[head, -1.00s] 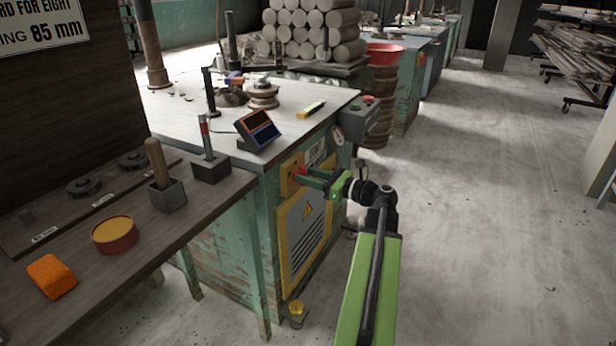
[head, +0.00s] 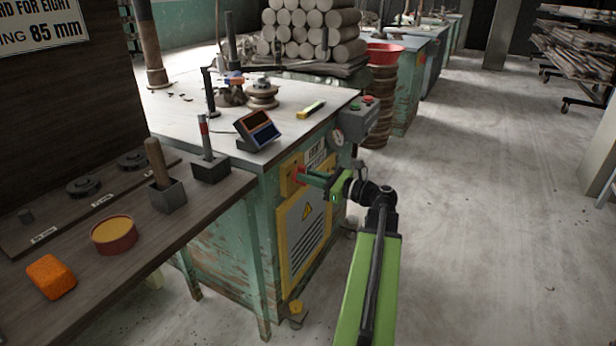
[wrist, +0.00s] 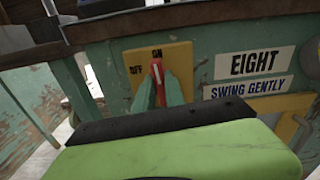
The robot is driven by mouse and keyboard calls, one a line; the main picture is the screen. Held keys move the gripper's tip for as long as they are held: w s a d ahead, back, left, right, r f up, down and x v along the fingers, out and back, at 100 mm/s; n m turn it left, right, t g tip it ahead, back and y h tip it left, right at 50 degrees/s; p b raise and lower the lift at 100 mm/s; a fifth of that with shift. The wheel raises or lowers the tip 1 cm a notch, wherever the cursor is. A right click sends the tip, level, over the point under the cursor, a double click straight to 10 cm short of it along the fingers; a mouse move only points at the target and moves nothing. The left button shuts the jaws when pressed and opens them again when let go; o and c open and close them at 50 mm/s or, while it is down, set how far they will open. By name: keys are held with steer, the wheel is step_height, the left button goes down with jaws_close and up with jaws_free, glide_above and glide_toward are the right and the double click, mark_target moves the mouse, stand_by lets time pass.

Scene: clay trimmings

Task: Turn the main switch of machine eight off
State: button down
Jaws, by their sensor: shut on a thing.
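The main switch is a red handle (wrist: 158,84) with a white line on a yellow plate (wrist: 183,60), in the middle of the wrist view. The plate reads ON at the top and OFF at the left, and the white line points up at ON. A sign reading EIGHT (wrist: 254,63) is to its right. My gripper (wrist: 161,90) is shut on the handle, one green finger on each side. The head view shows my gripper (head: 307,177) at the plate (head: 287,183) on the green machine's front (head: 228,238); the fingers partly hide the handle there.
A yellow vent panel (head: 303,235) lies below the switch. A box with red and green buttons (head: 363,117) sticks out at the machine's right corner. A wooden bench (head: 75,237) with tools stands at left.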

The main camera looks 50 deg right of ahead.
steer(key=n, duration=0.8)
steer(key=a+n, duration=0.1)
steer(key=n, duration=0.4)
steer(key=shift+s+f+b, duration=0.1)
steer(key=shift+f+b, duration=0.3)
steer(key=shift+f+n, duration=0.2)
steer(key=shift+n, duration=1.7)
steer(key=c, duration=1.4)
jaws_free()
steer(key=shift+s, duration=0.1)
